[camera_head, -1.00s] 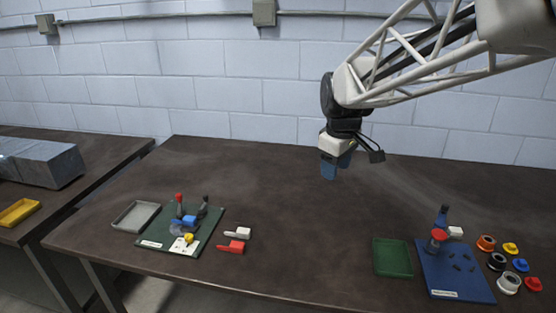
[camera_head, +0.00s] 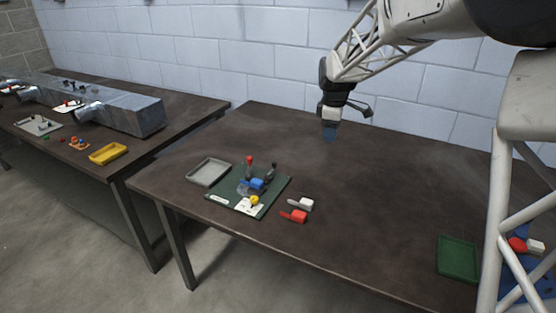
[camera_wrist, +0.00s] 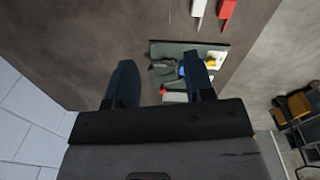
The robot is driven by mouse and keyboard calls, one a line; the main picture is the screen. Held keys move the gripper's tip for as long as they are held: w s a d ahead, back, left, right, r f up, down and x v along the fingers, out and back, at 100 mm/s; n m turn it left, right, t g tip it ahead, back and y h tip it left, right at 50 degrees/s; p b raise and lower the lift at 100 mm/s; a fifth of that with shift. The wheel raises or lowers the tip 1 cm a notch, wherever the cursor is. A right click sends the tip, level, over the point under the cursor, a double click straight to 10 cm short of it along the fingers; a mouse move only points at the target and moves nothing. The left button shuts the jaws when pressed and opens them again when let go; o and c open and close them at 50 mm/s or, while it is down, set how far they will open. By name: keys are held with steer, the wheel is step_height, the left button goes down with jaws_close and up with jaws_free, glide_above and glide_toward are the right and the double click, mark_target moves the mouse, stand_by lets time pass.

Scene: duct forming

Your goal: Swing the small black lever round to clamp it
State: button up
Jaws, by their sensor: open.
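The small black lever (camera_head: 272,170) stands at the back right of a dark green board (camera_head: 280,186), beside a red-knobbed lever (camera_head: 249,161). A blue piece (camera_head: 257,184) and a yellow knob (camera_head: 255,200) sit in front of them on the board. My gripper (camera_head: 329,134) is in the air above the table, to the right of and behind the board, apart from everything. In the wrist view its two blue fingers (camera_wrist: 163,82) are spread with nothing held. The green board (camera_wrist: 222,46) shows beyond and between them, and the right finger partly covers it.
A grey tray (camera_head: 209,172) lies left of the board. White (camera_head: 301,204) and red (camera_head: 294,216) handled pieces lie to its right. A green tray (camera_head: 457,259) is far right. A second table with a metal duct (camera_head: 120,105) and yellow tray (camera_head: 108,153) stands left.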

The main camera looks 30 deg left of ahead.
steer(key=w+a+f+n, duration=0.3)
steer(key=a+f, duration=0.2)
steer(key=a, duration=0.5)
steer(key=n, duration=0.4)
glide_above(274, 162)
steer(key=shift+g, duration=0.3)
step_height(274, 162, down, 8)
steer(key=shift+w+a+r, duration=0.1)
steer(key=shift+r, duration=0.15)
steer(key=shift+f, duration=0.1)
steer(key=shift+f, duration=3.8)
jaws_close()
